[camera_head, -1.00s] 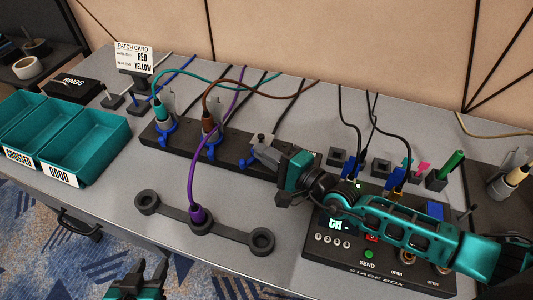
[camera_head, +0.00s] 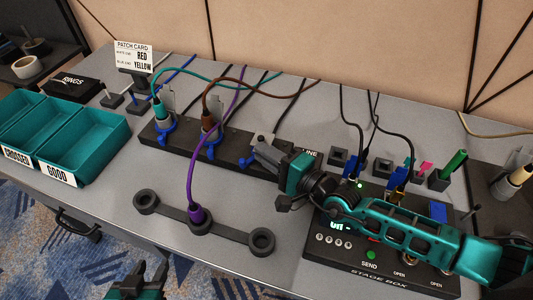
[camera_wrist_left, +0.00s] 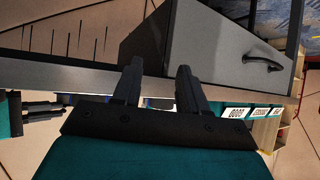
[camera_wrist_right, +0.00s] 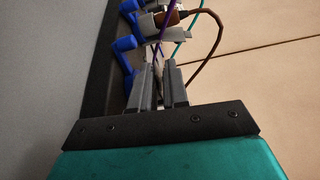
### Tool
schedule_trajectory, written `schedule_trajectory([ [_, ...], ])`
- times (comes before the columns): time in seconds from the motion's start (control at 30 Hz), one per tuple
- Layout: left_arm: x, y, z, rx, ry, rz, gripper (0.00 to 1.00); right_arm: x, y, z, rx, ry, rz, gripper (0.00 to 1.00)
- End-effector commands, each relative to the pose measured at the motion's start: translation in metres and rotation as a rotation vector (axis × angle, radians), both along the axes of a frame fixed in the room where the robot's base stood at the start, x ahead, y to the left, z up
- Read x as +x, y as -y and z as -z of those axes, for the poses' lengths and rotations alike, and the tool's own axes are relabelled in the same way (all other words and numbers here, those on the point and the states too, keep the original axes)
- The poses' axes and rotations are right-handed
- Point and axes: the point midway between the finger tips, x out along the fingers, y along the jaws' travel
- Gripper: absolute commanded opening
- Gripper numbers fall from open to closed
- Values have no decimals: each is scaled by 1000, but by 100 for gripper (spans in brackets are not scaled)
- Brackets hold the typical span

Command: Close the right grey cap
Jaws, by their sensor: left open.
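A dark socket strip (camera_head: 185,148) in the head view holds a teal-cabled plug at left and a brown-cabled plug (camera_head: 209,120) in the middle, each with a grey cap standing up behind it. My right gripper (camera_head: 262,153) is at the strip's right end, by the right socket, and hides most of it and its cap. In the right wrist view its fingers (camera_wrist_right: 160,88) are close together with a grey sliver between them; whether they grip the cap is unclear. My left gripper (camera_head: 140,272) is open and empty, low in front of the table; it also shows in the left wrist view (camera_wrist_left: 158,85).
Blue levers (camera_head: 213,151) stick out from the strip's front. A black three-ring holder (camera_head: 232,233) with a purple plug (camera_head: 197,214) lies before it. The stage box (camera_head: 345,262) sits under my right arm. Teal trays (camera_head: 85,142) are at left. The table front left is clear.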

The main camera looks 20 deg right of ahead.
Motion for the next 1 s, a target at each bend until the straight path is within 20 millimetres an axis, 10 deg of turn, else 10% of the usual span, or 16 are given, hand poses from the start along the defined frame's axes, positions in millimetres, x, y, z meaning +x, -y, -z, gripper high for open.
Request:
schedule_trajectory([
  [0.6,1,0,0,-1,3,0,43,-59,40,-3,-1,-2,0,14],
  [1.0,1,0,0,0,2,1,43,-62,42,-4,0,0,0,14],
])
